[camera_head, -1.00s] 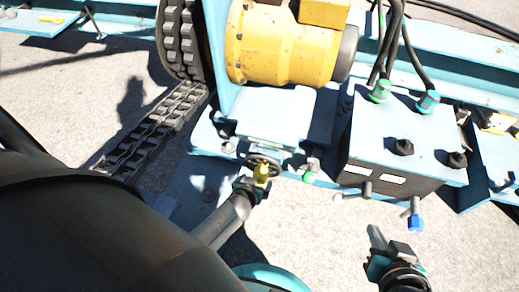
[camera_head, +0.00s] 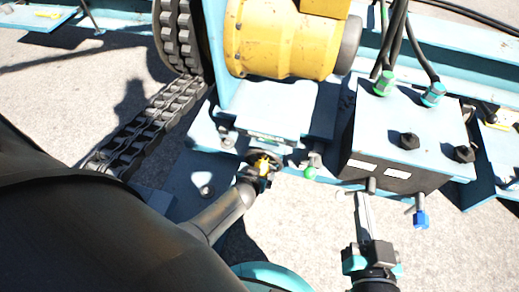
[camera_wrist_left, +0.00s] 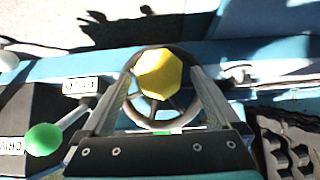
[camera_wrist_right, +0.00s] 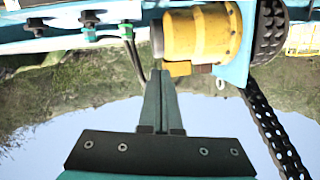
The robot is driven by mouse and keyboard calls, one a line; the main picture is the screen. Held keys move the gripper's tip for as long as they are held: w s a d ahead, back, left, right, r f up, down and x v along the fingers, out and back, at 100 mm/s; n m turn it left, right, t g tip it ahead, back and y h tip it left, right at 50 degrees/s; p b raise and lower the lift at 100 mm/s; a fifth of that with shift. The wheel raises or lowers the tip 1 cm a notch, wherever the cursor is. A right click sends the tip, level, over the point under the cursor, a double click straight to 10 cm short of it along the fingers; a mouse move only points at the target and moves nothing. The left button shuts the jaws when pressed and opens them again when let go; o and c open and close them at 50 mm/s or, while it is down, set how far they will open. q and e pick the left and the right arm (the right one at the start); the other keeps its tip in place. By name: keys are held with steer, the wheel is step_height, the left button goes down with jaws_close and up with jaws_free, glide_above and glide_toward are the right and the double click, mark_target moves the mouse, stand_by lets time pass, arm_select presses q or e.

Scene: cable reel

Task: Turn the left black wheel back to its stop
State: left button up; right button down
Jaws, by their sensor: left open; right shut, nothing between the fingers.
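A small black wheel (camera_head: 255,157) with a yellow piece (camera_head: 263,165) at its middle sits below the light-blue housing left of the control box. The wheel's rim and spokes show in the left wrist view (camera_wrist_left: 152,124), behind the yellow piece (camera_wrist_left: 158,74). My left gripper (camera_head: 261,175) is at this wheel, open, with one finger on each side of the yellow piece; I cannot tell whether they touch the rim. My right gripper (camera_head: 364,205) is shut and empty, in front of the control box. Its closed fingers show in the right wrist view (camera_wrist_right: 160,90).
The control box (camera_head: 365,145) has two black knobs (camera_head: 409,140) on top and short levers in front, one blue-tipped (camera_head: 421,219). A green-knobbed lever (camera_head: 310,172) stands right of the wheel; its green ball (camera_wrist_left: 43,139) is near my left fingers. A yellow motor (camera_head: 280,40) is behind.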

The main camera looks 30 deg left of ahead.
arm_select(q)
steer(key=shift+w+a+f+b, duration=0.1)
steer(key=shift+w+f+b, duration=0.25)
steer(key=shift+w+f, duration=0.1)
arm_select(e)
steer(key=shift+s+a+r+t, duration=0.35)
steer(key=shift+s+r+t, duration=0.15)
steer(key=shift+t, duration=0.4)
arm_select(q)
jaws_close()
arm_select(e)
steer(key=shift+w, duration=0.1)
